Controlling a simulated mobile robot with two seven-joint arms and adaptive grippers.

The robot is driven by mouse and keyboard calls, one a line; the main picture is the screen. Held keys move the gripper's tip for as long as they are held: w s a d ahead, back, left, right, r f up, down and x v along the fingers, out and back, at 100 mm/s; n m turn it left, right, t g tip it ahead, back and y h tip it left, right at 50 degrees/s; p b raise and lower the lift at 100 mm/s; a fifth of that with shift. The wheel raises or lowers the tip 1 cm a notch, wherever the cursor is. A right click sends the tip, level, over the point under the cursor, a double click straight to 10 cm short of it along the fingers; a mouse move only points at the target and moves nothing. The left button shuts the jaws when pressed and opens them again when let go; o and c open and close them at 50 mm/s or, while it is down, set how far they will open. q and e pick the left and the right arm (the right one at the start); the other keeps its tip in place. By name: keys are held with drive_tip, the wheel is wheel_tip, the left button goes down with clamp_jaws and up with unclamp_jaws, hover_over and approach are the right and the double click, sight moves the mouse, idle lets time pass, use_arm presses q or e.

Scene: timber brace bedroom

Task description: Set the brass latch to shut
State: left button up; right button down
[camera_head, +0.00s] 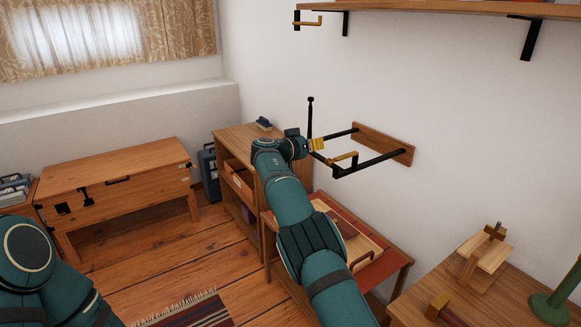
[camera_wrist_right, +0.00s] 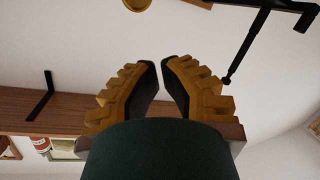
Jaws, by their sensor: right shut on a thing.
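A brass latch handle (camera_head: 345,158) sits on the front of a black-barred wall bracket with a wooden back plate (camera_head: 405,155). In the right wrist view, a brass piece (camera_wrist_right: 137,3) shows at the top edge, beyond the fingertips. My right gripper (camera_head: 318,145) is just left of the brass handle, beside a thin black upright rod (camera_head: 310,115). The latch's exact setting cannot be told. My left gripper is out of view.
A wooden shelf (camera_head: 440,7) on black brackets is above, with another brass piece (camera_head: 308,22) at its left. Below are a low cabinet (camera_head: 240,137), a red-topped table (camera_head: 395,262) and a workbench (camera_head: 490,290). A wooden chest (camera_head: 115,165) stands at the left.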

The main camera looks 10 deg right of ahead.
drive_tip(key=s+a+f+b, duration=0.1)
drive_tip(key=s+a+f, duration=0.3)
drive_tip(key=a, duration=0.2)
drive_tip(key=s+d+f+n+g+y, duration=0.2)
drive_tip(key=s+d+f+y, duration=0.1)
drive_tip(key=f, duration=0.7)
drive_tip(key=s+d+f+n+g+y, duration=0.1)
drive_tip(key=s+d+f+g+y, duration=0.15)
drive_tip(key=f, duration=0.75)
drive_tip(key=s+a+f+n+g+y, duration=0.15)
drive_tip(key=s+f+y, duration=0.35)
drive_tip(key=s+f, duration=0.7)
drive_tip(key=s+a+f+g+y, duration=0.1)
drive_tip(key=s+a+f+y, duration=0.15)
drive_tip(key=s, duration=0.35)
drive_tip(key=s+a+f+y, duration=0.2)
drive_tip(key=s+a+f, duration=0.15)
drive_tip(key=s, duration=0.25)
drive_tip(key=s+a+r+y, duration=0.1)
drive_tip(key=s+a, duration=0.1)
drive_tip(key=s, duration=0.5)
drive_tip(key=s+a+r+y, duration=0.1)
drive_tip(key=s+a, duration=0.2)
drive_tip(key=s, duration=0.5)
drive_tip(key=shift+s+r+n+y, duration=0.2)
drive_tip(key=shift+n+y, duration=0.1)
drive_tip(key=shift+n, duration=0.15)
